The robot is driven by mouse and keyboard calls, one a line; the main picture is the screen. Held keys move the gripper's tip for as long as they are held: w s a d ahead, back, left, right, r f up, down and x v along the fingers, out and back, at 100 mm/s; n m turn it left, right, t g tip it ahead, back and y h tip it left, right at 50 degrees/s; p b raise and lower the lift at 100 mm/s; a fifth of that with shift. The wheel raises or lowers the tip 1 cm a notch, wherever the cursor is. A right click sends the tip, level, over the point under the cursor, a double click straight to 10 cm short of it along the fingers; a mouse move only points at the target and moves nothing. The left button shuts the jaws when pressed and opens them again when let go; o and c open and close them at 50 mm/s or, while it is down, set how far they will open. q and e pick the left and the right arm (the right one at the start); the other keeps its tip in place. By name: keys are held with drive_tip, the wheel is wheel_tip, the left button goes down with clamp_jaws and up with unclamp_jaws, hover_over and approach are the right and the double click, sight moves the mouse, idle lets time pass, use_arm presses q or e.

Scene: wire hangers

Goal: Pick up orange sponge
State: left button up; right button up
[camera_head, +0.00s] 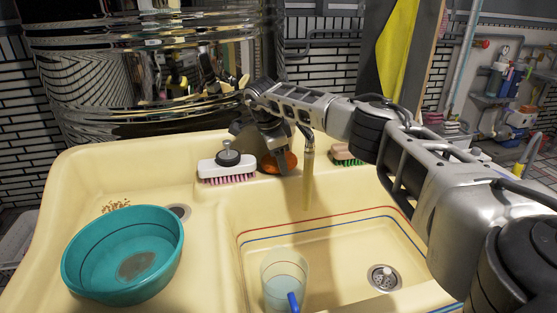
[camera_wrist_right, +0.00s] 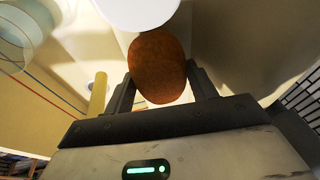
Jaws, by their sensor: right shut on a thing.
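The orange sponge (camera_head: 288,160) is at the back ledge of the cream sink, partly hidden behind my right gripper (camera_head: 268,160). In the right wrist view the rounded, rough orange-brown sponge (camera_wrist_right: 158,65) sits between the two dark fingers of my right gripper (camera_wrist_right: 160,88). The right gripper is shut on the sponge. Whether the sponge still touches the ledge cannot be told. My left gripper is in neither view.
A white scrub brush (camera_head: 227,167) with pink bristles lies just left of the sponge. A teal basin (camera_head: 123,255) and a clear cup (camera_head: 284,278) stand nearer. The sink basin's right side is free around the drain (camera_head: 384,278).

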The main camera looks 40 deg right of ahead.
wheel_tip(320, 180, up, 2)
drive_tip(key=shift+r, duration=0.25)
drive_tip(key=shift+a+f+h, duration=0.25)
drive_tip(key=shift+a+h, duration=0.2)
drive_tip(key=shift+h, duration=0.35)
drive_tip(key=shift+a+f+h, duration=0.1)
drive_tip(key=shift+a+h, duration=0.2)
drive_tip(key=shift+h, duration=0.5)
drive_tip(key=d+r+v, duration=0.1)
drive_tip(key=d+v, duration=0.1)
drive_tip(key=v, duration=0.9)
drive_tip(key=w+a+r+y, duration=0.2)
drive_tip(key=a+y, duration=0.1)
drive_tip(key=a, duration=1.7)
drive_tip(key=shift+r, duration=0.2)
drive_tip(key=shift+w, duration=0.1)
drive_tip(key=shift+o, duration=0.4)
